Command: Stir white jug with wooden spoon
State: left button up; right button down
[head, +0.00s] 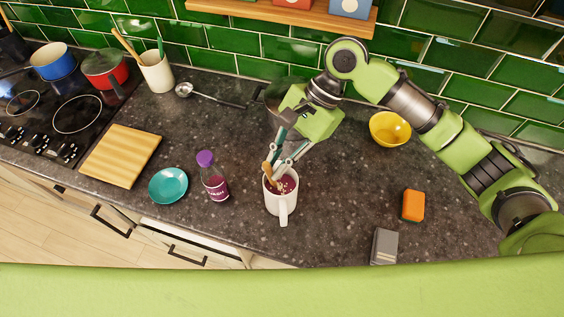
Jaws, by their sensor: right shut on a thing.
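The white jug (272,204) stands upright on the dark countertop, near its front edge, with its handle toward me. It holds a dark red-purple content with small pale bits. My right gripper (278,159) reaches down over the jug from behind and is shut on the wooden spoon (267,171). The spoon's wooden part shows at the left inside of the jug's mouth, and its lower end is hidden in the jug. The gripper's fingers partly cover the spoon. My left gripper is not in view.
A purple-capped bottle (215,182) and a teal dish (168,186) stand left of the jug. A cutting board (121,155), a utensil crock (157,73) and a ladle (205,95) are farther left. A yellow bowl (390,129), orange sponge (413,206) and grey box (384,247) are right.

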jog(key=shift+s+a, duration=0.35)
jog(key=shift+s, duration=0.5)
jog(key=shift+w+d, duration=0.2)
jog(key=shift+d, duration=0.7)
jog(key=shift+w+a, duration=0.1)
